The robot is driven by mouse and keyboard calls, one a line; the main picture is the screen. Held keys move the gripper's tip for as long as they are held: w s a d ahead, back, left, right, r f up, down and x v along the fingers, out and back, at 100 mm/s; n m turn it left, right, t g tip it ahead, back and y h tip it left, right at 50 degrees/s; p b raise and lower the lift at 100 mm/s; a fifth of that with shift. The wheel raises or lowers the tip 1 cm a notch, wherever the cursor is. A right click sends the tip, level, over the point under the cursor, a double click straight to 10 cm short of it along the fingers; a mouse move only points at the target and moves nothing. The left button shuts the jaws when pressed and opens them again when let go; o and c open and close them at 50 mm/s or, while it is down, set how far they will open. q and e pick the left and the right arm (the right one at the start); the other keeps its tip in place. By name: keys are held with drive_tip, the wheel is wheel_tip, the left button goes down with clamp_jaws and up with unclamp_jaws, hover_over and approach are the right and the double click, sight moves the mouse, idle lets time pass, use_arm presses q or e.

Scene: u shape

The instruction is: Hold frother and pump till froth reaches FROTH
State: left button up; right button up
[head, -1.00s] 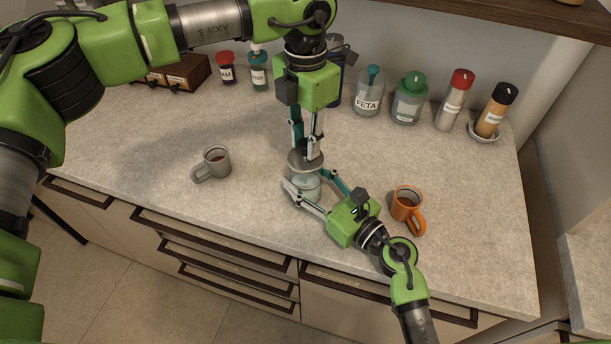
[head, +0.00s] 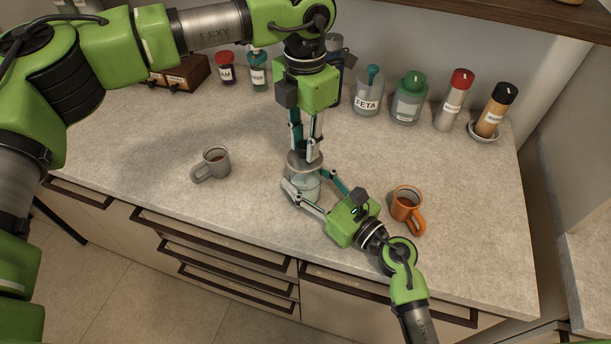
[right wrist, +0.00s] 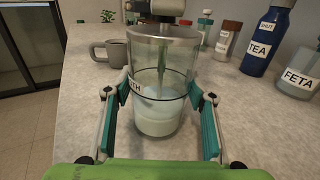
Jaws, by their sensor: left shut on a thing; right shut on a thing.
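The frother (head: 303,184) is a clear glass jar with a metal lid, standing upright on the counter. In the right wrist view the jar (right wrist: 157,122) holds white liquid, with paler, foamy liquid on top near the dark mark line. The lettering "TH" shows by that line; the rest is hidden. A greenish plunger rod (right wrist: 163,66) runs down inside. My left gripper (head: 306,154) comes from above and is shut on the plunger's top, which its fingers mostly hide. My right gripper (head: 305,179) is shut around the jar from the front right; its fingers flank the glass.
A grey mug (head: 215,162) stands left of the frother and an orange mug (head: 406,204) stands right, close to my right gripper. Several jars and bottles, including the FETA jar (head: 368,95), line the back. The counter (head: 130,140) is clear at left.

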use_arm(q)
drive_tip(key=shift+w+r, duration=0.1)
drive_tip(key=shift+r, duration=2.1)
drive_tip(key=shift+f, duration=0.15)
drive_tip(key=shift+f, duration=2.35)
drive_tip(key=shift+r, duration=0.15)
drive_tip(key=shift+r, duration=2.35)
drive_tip(key=shift+f, duration=0.1)
drive_tip(key=shift+f, duration=2.4)
